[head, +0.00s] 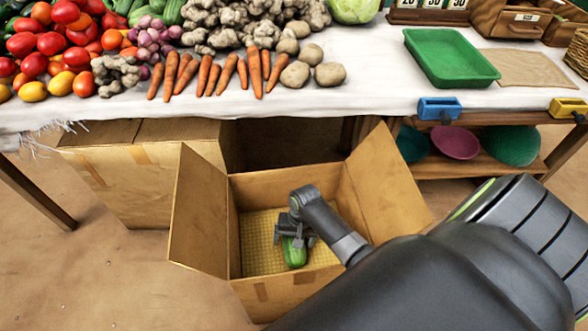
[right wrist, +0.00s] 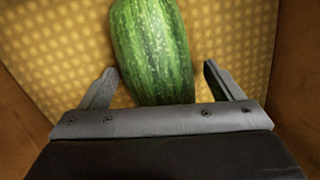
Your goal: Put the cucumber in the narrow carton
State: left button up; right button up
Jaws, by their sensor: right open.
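A green cucumber (head: 294,254) lies on the yellow patterned floor of an open cardboard carton (head: 275,291) with its flaps spread. I cannot tell for sure from the view whether this is the narrow carton. My right gripper (head: 297,238) reaches down inside the carton, over the cucumber's far end. In the right wrist view the striped cucumber (right wrist: 152,45) shows between the two spread fingers of the gripper (right wrist: 160,70), with a gap on either side. The fingers are open and do not hold it. My left gripper is not in view.
A second cardboard carton (head: 140,180) stands behind on the left, partly under the cloth-covered stall table (head: 375,100). The table holds tomatoes, carrots (head: 227,73), ginger, potatoes and a green tray (head: 450,58). Bowls (head: 456,142) sit on a shelf at right. Bare floor lies at front left.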

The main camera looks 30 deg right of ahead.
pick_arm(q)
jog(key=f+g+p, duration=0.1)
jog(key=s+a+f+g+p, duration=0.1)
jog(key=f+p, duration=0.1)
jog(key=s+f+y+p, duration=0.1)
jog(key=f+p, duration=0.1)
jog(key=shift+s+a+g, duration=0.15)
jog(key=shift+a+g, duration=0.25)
pick_arm(e)
notch_tip(320, 180, up, 12)
jog(key=d, duration=0.2)
